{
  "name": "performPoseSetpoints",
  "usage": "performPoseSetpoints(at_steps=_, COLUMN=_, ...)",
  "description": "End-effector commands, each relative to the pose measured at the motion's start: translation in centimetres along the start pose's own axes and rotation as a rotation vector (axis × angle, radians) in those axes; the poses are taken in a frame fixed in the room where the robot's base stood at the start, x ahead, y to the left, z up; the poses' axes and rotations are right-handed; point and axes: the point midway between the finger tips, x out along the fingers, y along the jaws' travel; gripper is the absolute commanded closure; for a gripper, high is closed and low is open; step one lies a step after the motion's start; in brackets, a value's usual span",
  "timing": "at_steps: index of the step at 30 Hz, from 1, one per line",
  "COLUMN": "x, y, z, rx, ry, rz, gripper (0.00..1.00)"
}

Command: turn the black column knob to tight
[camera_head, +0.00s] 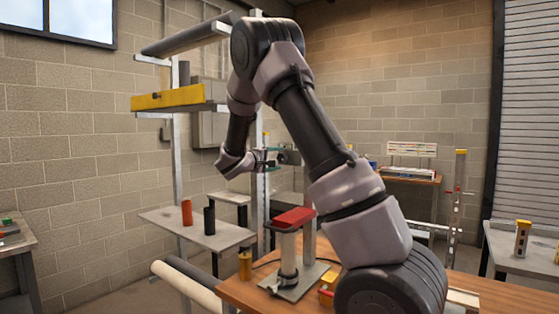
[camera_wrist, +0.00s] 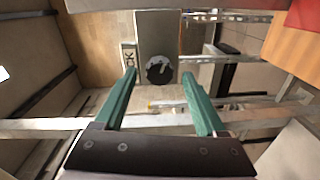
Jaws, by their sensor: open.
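The black column knob (camera_wrist: 159,69) is round with a light pointer mark. I cannot tell how much depth separates the fingertips from the knob. In the head view my gripper (camera_head: 266,157) is raised beside the upright column, and a dark rounded part shows just right of its fingers.
A wooden bench (camera_head: 240,294) with a red-topped press (camera_head: 293,217) stands below my arm. A grey shelf (camera_head: 168,219) holds a red cylinder (camera_head: 187,212) and a black cylinder (camera_head: 209,220). A yellow beam (camera_head: 168,97) sticks out at upper left.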

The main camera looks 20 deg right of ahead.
Motion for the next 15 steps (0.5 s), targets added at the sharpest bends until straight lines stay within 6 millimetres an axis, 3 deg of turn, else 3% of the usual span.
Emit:
performPoseSetpoints(at_steps=9, x=-6.5, y=0.0, z=-0.1, rx=-0.001, ry=0.004, rz=-0.002, gripper=0.27)
performPoseSetpoints(at_steps=15, x=-8.4, y=-0.1, z=0.0, rx=-0.001, ry=0.000, rz=-0.001, gripper=0.27)
